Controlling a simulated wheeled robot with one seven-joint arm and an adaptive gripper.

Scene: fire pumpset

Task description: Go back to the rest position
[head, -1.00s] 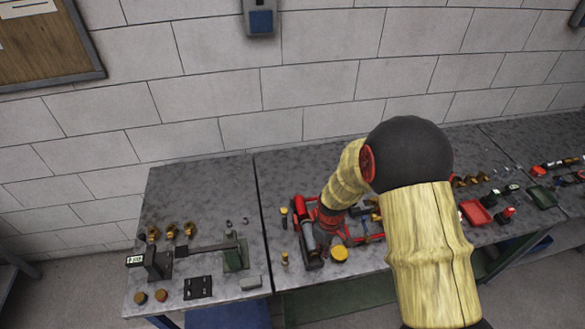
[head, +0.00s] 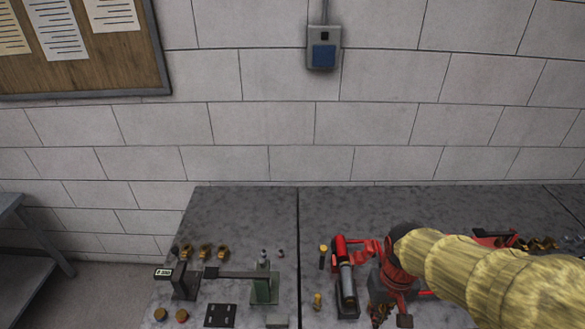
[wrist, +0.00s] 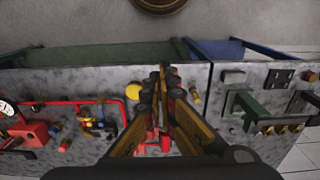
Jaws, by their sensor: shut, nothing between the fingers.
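My gripper (wrist: 163,80) is shut and empty in the wrist view, its fingertips together above the grey bench (wrist: 195,78). In the head view my gripper (head: 392,314) shows small and partly cut off at the bottom edge, below my yellow-sleeved arm. The red pumpset (head: 368,248) with a dark and grey cylinder (head: 346,284) stands on the bench just left of it. My arm hides part of the pumpset. Its red pipes (wrist: 100,101) also show left of the fingers in the wrist view, with a round yellow part (wrist: 133,92) closer in.
A green stand with a dark bar (head: 264,284) and several brass fittings (head: 205,252) occupy the left bench section. A block with a small display (head: 184,281) is beside them. The wall behind carries a blue-fronted box (head: 323,55) and a notice board (head: 85,50). Floor shows at left.

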